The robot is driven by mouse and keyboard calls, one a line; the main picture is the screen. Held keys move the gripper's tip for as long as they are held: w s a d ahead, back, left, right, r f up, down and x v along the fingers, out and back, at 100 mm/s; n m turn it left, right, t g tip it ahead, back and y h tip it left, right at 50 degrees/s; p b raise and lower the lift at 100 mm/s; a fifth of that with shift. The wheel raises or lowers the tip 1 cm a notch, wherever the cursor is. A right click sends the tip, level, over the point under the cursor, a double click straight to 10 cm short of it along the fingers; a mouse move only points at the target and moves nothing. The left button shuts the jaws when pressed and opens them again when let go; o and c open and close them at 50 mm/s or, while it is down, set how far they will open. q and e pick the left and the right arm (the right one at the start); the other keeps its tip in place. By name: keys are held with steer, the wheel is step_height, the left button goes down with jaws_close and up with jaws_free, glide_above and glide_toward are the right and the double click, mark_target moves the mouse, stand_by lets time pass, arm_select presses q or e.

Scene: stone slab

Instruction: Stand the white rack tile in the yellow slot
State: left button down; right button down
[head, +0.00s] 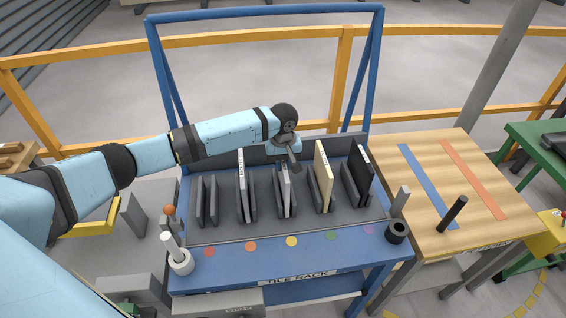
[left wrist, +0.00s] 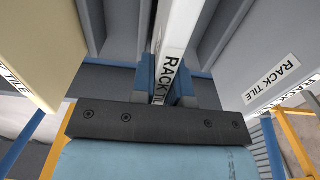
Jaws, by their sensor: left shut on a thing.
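The white rack tile (head: 286,191) stands upright between the dark walls of the slot behind the yellow dot (head: 291,241). Whether its lower edge touches the slot's floor I cannot tell. My left gripper (head: 293,165) is above that slot, shut on the tile's upper part. In the left wrist view the tile (left wrist: 178,38), lettered RACK TILE, runs between the blue fingers of the gripper (left wrist: 161,88). My right gripper is not in view.
A grey-white tile (head: 241,172) stands in the orange-dot slot, a cream tile (head: 323,177) in the green-dot slot, and a black tile (head: 358,178) in the purple-dot slot. The red-dot slot (head: 206,203) is empty. A wooden table (head: 480,205) adjoins at right.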

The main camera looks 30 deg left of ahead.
arm_select(q)
steer(key=c, duration=1.1)
jaws_free()
steer(key=shift+f, duration=0.1)
steer(key=shift+r, duration=0.4)
step_height(320, 180, up, 12)
steer(key=shift+f, duration=0.25)
steer(key=shift+f, duration=0.1)
